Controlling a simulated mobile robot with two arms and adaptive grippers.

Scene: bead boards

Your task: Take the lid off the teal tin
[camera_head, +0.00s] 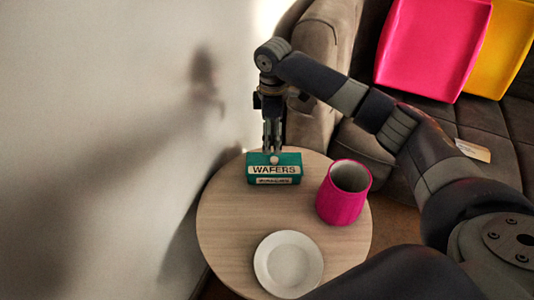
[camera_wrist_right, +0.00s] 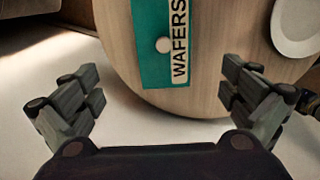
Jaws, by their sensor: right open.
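The teal tin (camera_head: 273,178) stands on the round wooden table and carries the word WAFERS. Its teal lid (camera_head: 290,159) is on it, with a small pale knob (camera_head: 274,160) on top. In the right wrist view the lid (camera_wrist_right: 150,64) and its round knob (camera_wrist_right: 163,45) lie ahead of the fingers. My right gripper (camera_head: 272,147) is just above the tin, pointing down. In the right wrist view the right gripper (camera_wrist_right: 158,97) is open, with nothing between its fingers. My left gripper is not in view.
A pink mug (camera_head: 342,203) stands right of the tin on the table (camera_head: 225,220). A white plate (camera_head: 288,264) lies near the front. A wall (camera_head: 100,120) is close on the left. A sofa with pink (camera_head: 432,45) and yellow cushions is behind.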

